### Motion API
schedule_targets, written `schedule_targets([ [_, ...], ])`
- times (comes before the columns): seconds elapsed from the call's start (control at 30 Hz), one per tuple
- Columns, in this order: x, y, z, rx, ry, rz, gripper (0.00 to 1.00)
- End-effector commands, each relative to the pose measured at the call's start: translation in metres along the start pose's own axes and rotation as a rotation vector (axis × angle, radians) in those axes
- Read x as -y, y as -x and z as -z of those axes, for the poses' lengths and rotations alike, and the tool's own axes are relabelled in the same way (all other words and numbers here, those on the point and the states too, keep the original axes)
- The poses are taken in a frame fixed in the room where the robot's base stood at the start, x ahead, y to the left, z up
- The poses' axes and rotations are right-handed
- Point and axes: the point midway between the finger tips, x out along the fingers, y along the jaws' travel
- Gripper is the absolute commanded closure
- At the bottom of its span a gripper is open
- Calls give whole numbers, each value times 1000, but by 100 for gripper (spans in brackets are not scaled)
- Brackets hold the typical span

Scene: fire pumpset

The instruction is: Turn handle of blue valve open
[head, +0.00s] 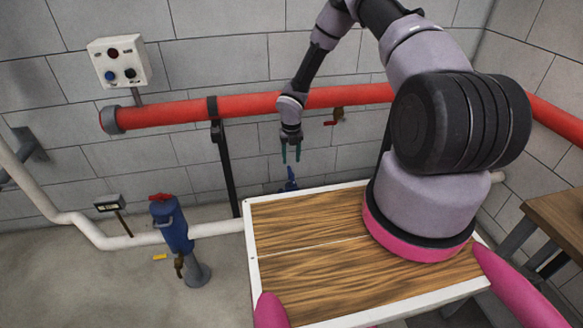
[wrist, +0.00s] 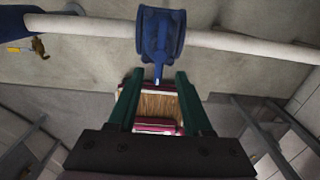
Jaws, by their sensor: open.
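The blue valve (wrist: 161,32) sits on the white pipe at the top middle of the wrist view. Its narrow blue handle (wrist: 158,73) points down in that picture, toward the space between my fingertips. In the head view the blue valve (head: 289,182) is small and partly hidden behind the edge of a wooden top. My gripper (head: 291,154) hangs fingers down just above it. The green fingers of my gripper (wrist: 158,80) are apart with nothing clearly held between them. I cannot tell whether a finger touches the handle.
A red pipe (head: 255,103) runs along the grey block wall behind my arm, with a small red-handled valve (head: 333,118). A blue hydrant-like post (head: 172,224) with a red top stands left. A white pipe (head: 88,233) runs low along the wall. A wooden table (head: 560,215) is at right.

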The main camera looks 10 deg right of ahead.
Motion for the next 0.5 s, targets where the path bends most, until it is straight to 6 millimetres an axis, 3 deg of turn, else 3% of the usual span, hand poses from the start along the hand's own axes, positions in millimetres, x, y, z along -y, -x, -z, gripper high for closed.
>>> schedule_targets([
  [0.2, 0, 28, 0, 0, -1, 0, 50],
  [0.5, 0, 33, 1, -1, 0, 0, 50],
])
